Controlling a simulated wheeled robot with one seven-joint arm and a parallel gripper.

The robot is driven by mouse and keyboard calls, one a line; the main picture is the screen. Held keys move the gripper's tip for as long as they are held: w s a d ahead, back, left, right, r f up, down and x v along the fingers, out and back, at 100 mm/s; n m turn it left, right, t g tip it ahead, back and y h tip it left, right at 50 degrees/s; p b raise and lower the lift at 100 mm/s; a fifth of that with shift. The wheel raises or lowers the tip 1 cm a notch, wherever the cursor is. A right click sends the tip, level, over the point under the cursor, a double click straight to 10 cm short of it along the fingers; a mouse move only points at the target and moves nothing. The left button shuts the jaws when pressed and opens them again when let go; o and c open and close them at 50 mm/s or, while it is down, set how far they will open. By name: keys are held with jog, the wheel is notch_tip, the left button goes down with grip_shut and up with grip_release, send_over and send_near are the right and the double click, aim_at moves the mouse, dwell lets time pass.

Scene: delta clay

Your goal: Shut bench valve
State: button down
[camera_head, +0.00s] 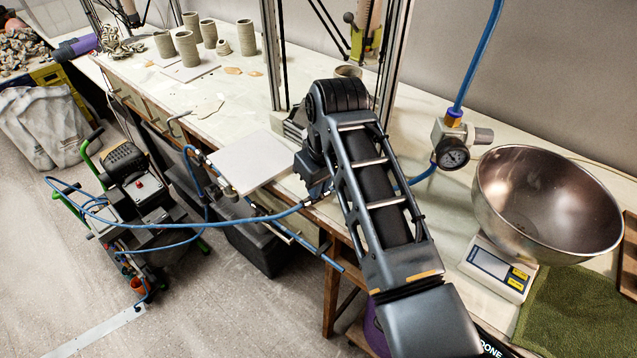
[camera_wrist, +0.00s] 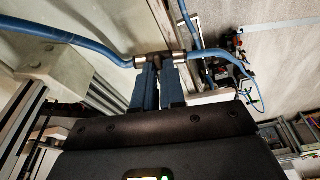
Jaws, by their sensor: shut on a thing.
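The bench valve (camera_wrist: 141,62) shows in the wrist view as a small fitting with bright metal ends and a dark middle, in line between two blue hoses. My gripper (camera_wrist: 160,69) has its two blue-grey fingers upright and close together at the valve's dark middle, shut on the valve's handle. The fingertips cover most of the handle, so its angle cannot be told. In the head view my arm hides the fingers and most of the valve at the bench's front edge.
A blue hose (camera_head: 250,216) runs from a wheeled compressor (camera_head: 133,185) to the bench. A pale board (camera_head: 251,162) lies left of my arm. A pressure gauge (camera_head: 453,153), a metal bowl (camera_head: 545,205) and a scale (camera_head: 497,268) stand to the right. Clay cylinders stand farther back.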

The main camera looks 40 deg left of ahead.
jog(key=shift+m, duration=0.3)
dwell(0.4)
jog(key=c, duration=1.2)
grip_release()
jog(key=b+v, duration=0.1)
jog(key=v, duration=0.6)
jog(key=shift+r, duration=0.45)
